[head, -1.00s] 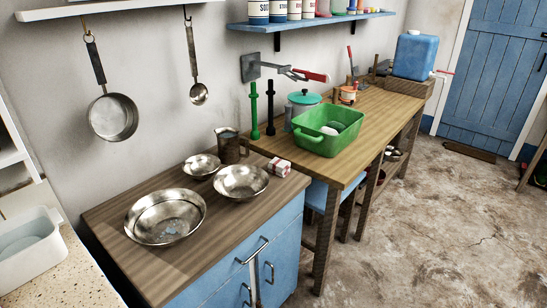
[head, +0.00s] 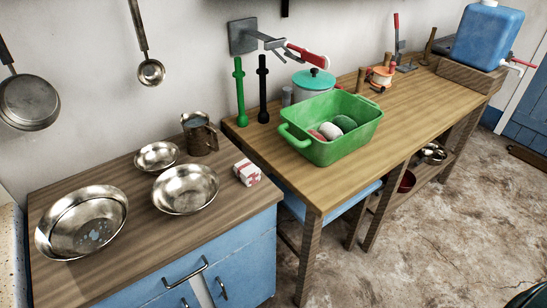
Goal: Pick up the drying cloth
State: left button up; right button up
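A small folded red and white cloth (head: 246,172), which looks like the drying cloth, lies on the right part of the blue cabinet's wooden top (head: 225,218). It sits just right of a metal bowl (head: 185,189), close to the edge facing the wooden table. Nothing covers it. Neither of my grippers shows in the head view, so their places relative to the cloth cannot be seen.
A large bowl (head: 82,222), a small bowl (head: 156,156) and a jug (head: 200,134) share the cabinet top. A green basin (head: 335,127) with several items stands on the wooden table (head: 300,180). The cabinet top's front strip is clear. Open floor (head: 440,230) lies at the right.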

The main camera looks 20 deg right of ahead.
aim_at(248, 173)
jog(key=i+l, duration=0.1)
jog(key=l, duration=0.85)
jog(key=i+l, duration=0.15)
jog(key=l, duration=0.3)
jog(key=i+l, duration=0.1)
jog(key=l, duration=0.4)
